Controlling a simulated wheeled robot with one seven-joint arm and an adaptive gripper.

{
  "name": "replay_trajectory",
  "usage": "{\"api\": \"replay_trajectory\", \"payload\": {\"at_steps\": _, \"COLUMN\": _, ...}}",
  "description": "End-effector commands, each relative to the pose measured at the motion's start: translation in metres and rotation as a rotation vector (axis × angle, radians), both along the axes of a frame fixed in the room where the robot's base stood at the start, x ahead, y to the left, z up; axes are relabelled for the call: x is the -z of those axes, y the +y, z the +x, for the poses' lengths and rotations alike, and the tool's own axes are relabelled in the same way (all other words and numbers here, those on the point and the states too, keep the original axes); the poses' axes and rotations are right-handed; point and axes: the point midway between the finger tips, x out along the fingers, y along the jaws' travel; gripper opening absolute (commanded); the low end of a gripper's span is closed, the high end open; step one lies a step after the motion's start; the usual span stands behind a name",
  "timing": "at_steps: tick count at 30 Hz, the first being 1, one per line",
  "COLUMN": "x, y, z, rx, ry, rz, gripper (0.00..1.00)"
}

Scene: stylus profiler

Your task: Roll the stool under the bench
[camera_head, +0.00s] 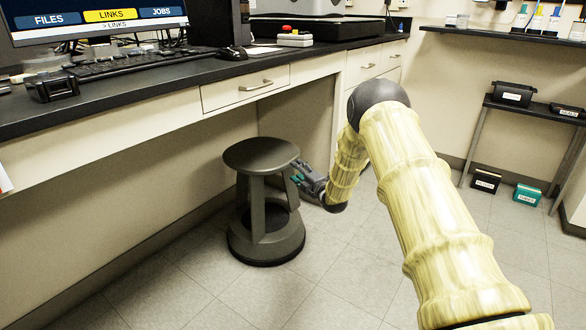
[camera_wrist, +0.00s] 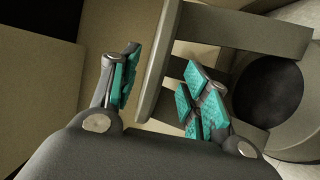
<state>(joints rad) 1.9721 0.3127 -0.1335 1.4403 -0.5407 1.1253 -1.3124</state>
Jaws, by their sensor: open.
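The stool (camera_head: 262,205) is dark grey-brown, with a round seat, several legs and a wide round base. It stands upright on the floor by the bench's knee space in the head view. The bench (camera_head: 120,131) has a black top and cream front. My gripper (camera_head: 296,174) is at the stool's right side, just below the seat. The stool's far side is hidden.
The knee space under the bench, left of and behind the stool, looks empty. A cabinet side panel (camera_head: 296,120) bounds it on the right. A shelf (camera_head: 530,109) with small boxes stands at the right wall. The tiled floor (camera_head: 250,297) in front is clear.

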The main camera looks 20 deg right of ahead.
Motion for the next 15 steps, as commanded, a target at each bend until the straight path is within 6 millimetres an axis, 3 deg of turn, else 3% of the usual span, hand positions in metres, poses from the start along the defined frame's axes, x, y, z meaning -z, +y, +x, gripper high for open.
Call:
{"api": "replay_trajectory", "payload": {"at_steps": 6, "x": 0.0, "y": -0.006, "z": -0.034, "rx": 0.001, "ry": 0.001, "rz": 0.0, "gripper": 0.46}}
{"api": "replay_trajectory", "payload": {"at_steps": 15, "x": 0.0, "y": -0.009, "z": -0.051, "rx": 0.001, "ry": -0.001, "rz": -0.001, "gripper": 0.46}}
